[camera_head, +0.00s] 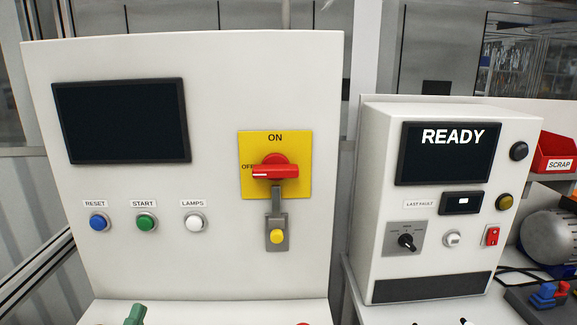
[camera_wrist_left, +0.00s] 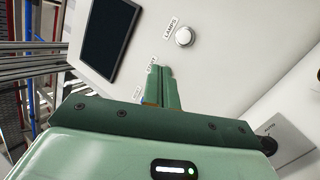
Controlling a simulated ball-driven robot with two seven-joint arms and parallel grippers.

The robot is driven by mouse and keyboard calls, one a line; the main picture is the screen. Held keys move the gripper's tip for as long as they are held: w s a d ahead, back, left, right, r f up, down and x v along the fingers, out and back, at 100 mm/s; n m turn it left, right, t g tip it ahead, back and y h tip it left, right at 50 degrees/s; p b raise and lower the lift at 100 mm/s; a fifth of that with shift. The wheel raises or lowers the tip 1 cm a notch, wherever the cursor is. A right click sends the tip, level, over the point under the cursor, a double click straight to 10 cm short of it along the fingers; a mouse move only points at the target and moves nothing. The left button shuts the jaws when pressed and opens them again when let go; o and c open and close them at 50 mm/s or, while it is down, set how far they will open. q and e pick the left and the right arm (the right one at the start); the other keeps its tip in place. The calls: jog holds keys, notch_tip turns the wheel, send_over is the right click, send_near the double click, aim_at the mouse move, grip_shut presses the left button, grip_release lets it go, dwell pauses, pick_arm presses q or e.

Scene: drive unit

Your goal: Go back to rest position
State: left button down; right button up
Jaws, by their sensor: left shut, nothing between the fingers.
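My left gripper (camera_head: 135,314) shows only as a green tip at the bottom edge of the head view, below the panel's buttons. In the left wrist view its two green fingers (camera_wrist_left: 158,88) are together with nothing between them. They point toward the white control panel (camera_head: 215,265). Nothing in the frames shows the fingers touching the panel. Most of the left arm is out of view. My right gripper is not in view.
The panel has a dark screen (camera_head: 122,120), blue (camera_head: 98,222), green (camera_head: 146,221) and white (camera_head: 195,221) buttons, and a red rotary handle (camera_head: 275,172) lying horizontal. A white READY cabinet (camera_head: 385,215) stands right. A red SCRAP bin (camera_head: 555,152) is at far right.

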pick_arm(q)
jog(key=s+d+f+m+g, duration=0.25)
jog(key=f+m+g, duration=0.2)
jog(key=m, duration=0.35)
jog(key=s+d+f+m+g, duration=0.25)
jog(key=f+m+g, duration=0.2)
jog(key=m, duration=0.35)
jog(key=s+a+f+m+g+y, duration=0.2)
jog(key=s+m+g+y, duration=0.15)
jog(key=s+m, duration=0.2)
jog(key=s+a+f+m+g+y, duration=0.2)
jog(key=s+m+g, duration=0.2)
jog(key=s+m, duration=0.15)
jog(key=s+d+f+g+h+b, duration=0.1)
jog(key=s+d+f, duration=0.1)
jog(key=f, duration=0.8)
jog(key=s+d+f+g+h+b, duration=0.1)
jog(key=s+f, duration=0.1)
jog(key=f, duration=0.8)
jog(key=s+d+f+g+h+b, duration=0.1)
jog(key=s+d+f, duration=0.1)
jog(key=f, duration=0.8)
jog(key=s+f+n+g+h+b, duration=0.1)
jog(key=s+f+n+g+b, duration=0.1)
jog(key=s+f, duration=1.5)
jog(key=shift+s+a+n+g+h, duration=0.2)
jog(key=shift+s+n+g+h, duration=0.15)
jog(key=shift+s+n, duration=0.45)
jog(key=shift+s, duration=0.15)
